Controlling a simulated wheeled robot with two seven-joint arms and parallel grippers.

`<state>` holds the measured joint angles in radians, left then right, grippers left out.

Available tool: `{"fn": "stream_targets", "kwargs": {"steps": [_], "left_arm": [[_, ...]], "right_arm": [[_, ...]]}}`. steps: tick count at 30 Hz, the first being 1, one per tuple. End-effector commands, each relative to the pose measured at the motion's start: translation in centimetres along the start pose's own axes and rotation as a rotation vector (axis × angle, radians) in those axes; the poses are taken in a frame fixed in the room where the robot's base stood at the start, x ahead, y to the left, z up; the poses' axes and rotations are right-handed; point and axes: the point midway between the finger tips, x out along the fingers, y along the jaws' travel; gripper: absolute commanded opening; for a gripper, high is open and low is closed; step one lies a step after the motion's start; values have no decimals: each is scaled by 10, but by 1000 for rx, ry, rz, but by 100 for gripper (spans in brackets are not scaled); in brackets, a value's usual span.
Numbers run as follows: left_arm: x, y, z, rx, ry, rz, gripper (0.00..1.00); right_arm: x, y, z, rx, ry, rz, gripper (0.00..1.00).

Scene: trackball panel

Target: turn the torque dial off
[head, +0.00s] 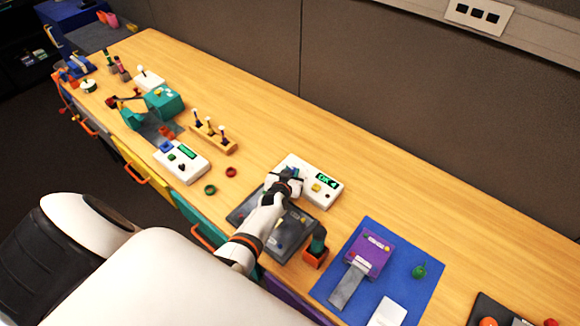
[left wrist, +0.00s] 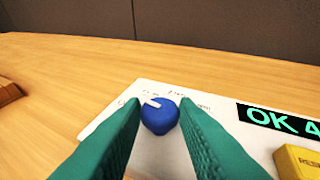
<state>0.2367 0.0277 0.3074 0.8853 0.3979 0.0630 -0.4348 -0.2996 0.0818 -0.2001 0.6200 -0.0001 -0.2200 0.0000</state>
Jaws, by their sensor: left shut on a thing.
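The torque dial (left wrist: 160,118) is a round blue knob with a white pointer mark. In the left wrist view the mark points to the upper left, towards small printed labels too fine to read. It sits on a white panel (head: 296,160), which also shows in the left wrist view (left wrist: 225,118). My left gripper (left wrist: 158,125) has its teal fingers on both sides of the dial, shut on it. In the head view my left gripper (head: 291,178) is over the panel's left part and mostly hides the dial. My right gripper is not in view.
The panel has a green "OK 4" display (head: 326,180) and a yellow button (left wrist: 297,161). A dark grey tray (head: 287,237) lies in front, under my arm. A blue mat (head: 425,255) with a purple device lies to the right. Bare wood is behind the panel.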

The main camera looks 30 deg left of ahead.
Motion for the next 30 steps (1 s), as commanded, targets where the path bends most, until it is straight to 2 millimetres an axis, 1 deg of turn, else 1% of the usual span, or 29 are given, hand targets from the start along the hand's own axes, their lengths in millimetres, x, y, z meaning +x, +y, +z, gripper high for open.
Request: {"fn": "stream_targets", "kwargs": {"steps": [3,14,15,18,26,30], "left_arm": [[0,-1,2,-5,-4,12,4],[1,-1,2,-6,-4,15,4],[1,0,2,-6,-5,15,30],[1,0,2,-6,-4,15,46],[0,0,1,-5,-2,15,46],[-6,0,1,-6,-1,14,46]], "right_arm": [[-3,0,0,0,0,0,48],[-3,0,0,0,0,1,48],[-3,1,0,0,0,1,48],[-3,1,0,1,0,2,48],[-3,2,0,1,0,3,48],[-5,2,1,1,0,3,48]]}}
